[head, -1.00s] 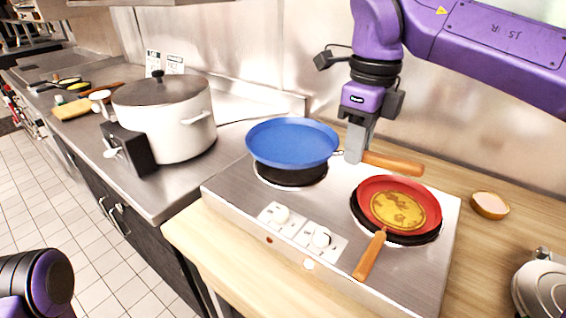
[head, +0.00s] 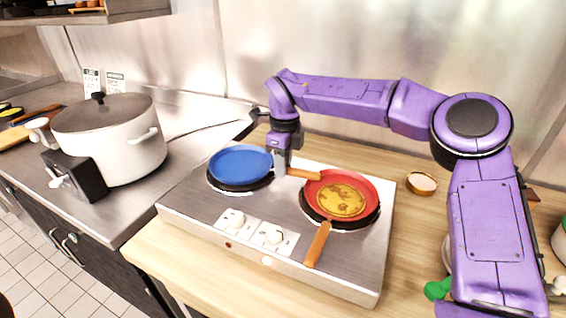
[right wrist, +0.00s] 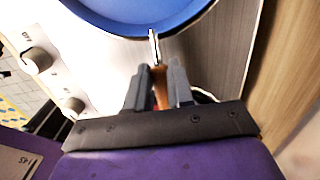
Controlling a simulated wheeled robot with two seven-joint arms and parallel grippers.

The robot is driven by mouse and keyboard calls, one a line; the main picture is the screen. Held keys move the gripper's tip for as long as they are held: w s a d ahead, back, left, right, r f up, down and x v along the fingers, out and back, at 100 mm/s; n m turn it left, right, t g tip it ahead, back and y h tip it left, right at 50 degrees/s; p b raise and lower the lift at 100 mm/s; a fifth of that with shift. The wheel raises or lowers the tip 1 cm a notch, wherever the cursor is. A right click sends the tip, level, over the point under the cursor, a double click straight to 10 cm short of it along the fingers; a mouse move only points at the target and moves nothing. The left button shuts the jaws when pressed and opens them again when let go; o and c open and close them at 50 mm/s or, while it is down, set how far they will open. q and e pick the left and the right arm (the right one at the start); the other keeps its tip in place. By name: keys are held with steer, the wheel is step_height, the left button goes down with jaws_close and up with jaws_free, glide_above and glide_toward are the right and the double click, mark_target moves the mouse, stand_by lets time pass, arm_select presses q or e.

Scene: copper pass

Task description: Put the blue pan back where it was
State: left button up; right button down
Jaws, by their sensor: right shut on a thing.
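The blue pan (head: 241,162) sits on or just over the left burner of the hot plate (head: 185,204), with its handle pointing right. Whether it touches the burner I cannot tell. My right gripper (head: 281,166) is shut on the pan's wooden handle (head: 303,173) close to the pan body. In the right wrist view the fingers (right wrist: 158,88) clasp the handle, and the blue pan (right wrist: 140,14) shows beyond them. My left gripper is not in view.
A red pan (head: 352,188) holding a yellow-brown pancake (head: 341,200) sits on the right burner, its handle toward the front. A white pot (head: 110,138) stands on the steel counter to the left. A small bowl (head: 421,183) lies on the wooden counter at right.

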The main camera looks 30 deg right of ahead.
steer(key=shift+w+f, duration=0.1)
steer(key=shift+s, duration=0.2)
steer(key=c, duration=1)
jaws_free()
steer(key=shift+w+f, duration=0.1)
step_height(320, 180, up, 12)
steer(key=shift+r+p, duration=0.2)
steer(key=shift+p, duration=0.1)
steer(key=shift+d, duration=0.1)
